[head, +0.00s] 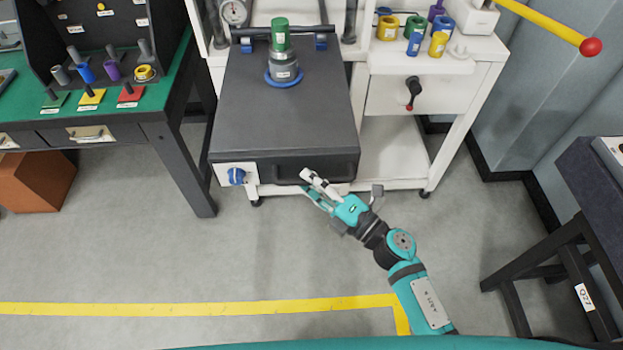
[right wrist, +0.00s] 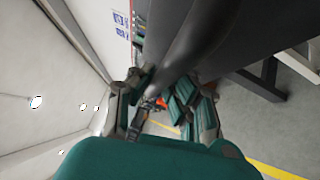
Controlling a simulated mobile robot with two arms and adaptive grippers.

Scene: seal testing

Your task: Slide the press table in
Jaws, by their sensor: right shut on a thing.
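The press table (head: 290,115) is a dark grey slab that sticks out toward me from the white press frame (head: 212,45). A grey cylindrical part with a green top (head: 281,50) stands upright on it, with a blue ring (head: 284,79) around its base. My right gripper (head: 308,182) is at the table's front edge, right of centre, shut on the front handle (head: 335,168). In the right wrist view the dark table edge (right wrist: 190,40) runs down between the fingers; the exact contact is partly hidden. My left gripper is not in view.
A white side shelf (head: 425,65) at the right holds several coloured cylinders. A yellow lever with a red knob (head: 591,47) reaches out at top right. A green-topped bench (head: 100,100) stands left, a dark table (head: 590,180) right. The grey floor in front is clear.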

